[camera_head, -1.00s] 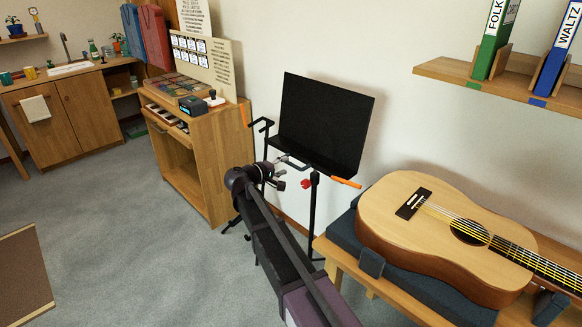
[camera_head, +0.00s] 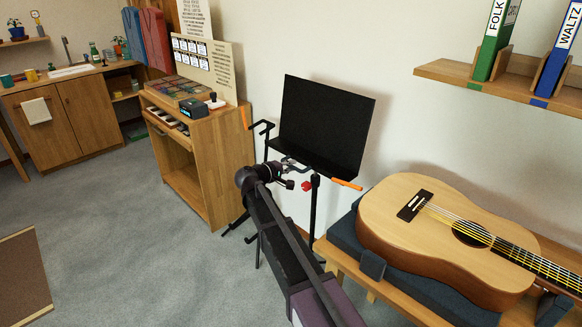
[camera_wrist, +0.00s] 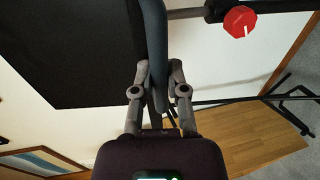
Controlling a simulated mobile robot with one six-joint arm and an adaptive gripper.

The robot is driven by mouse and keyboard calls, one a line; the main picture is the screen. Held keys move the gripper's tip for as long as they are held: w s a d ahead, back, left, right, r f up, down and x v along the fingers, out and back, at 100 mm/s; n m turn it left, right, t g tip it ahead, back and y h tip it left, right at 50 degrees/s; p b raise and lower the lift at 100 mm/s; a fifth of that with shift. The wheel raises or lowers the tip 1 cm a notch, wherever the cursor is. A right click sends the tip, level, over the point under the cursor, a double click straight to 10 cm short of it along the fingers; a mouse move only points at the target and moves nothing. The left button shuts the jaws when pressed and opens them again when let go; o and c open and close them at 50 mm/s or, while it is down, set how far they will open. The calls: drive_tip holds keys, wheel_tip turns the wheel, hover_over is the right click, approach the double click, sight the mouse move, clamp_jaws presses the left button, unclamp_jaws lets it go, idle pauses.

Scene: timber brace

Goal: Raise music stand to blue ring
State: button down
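The music stand's black desk (camera_head: 325,125) stands upright before the wall in the head view. Its post (camera_head: 313,215) carries a red knob (camera_head: 306,186). In the wrist view the black desk (camera_wrist: 70,45) fills the upper left, and the red knob (camera_wrist: 240,21) shows at upper right. My gripper (camera_head: 289,177) is just below the desk, left of the knob. In the wrist view my gripper (camera_wrist: 160,68) is open, its fingers apart on either side of a blue-grey bar (camera_wrist: 156,40). A small gap shows at the bar's right; contact is unclear. I see no blue ring.
A guitar (camera_head: 400,215) lies on a wooden bench (camera_head: 335,258) at right. A wooden cabinet (camera_head: 218,160) stands left of the stand. A shelf with binders (camera_head: 500,88) hangs at upper right. Grey carpet (camera_head: 120,220) is open at left.

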drive_tip(key=shift+r, duration=0.2)
wheel_tip(320, 180, up, 19)
drive_tip(key=p, duration=1.9)
drive_tip(key=shift+w+f, duration=0.1)
drive_tip(key=shift+f, duration=0.05)
drive_tip(key=c, duration=0.6)
unclamp_jaws()
drive_tip(key=shift+c, duration=0.2)
drive_tip(key=shift+f, duration=0.25)
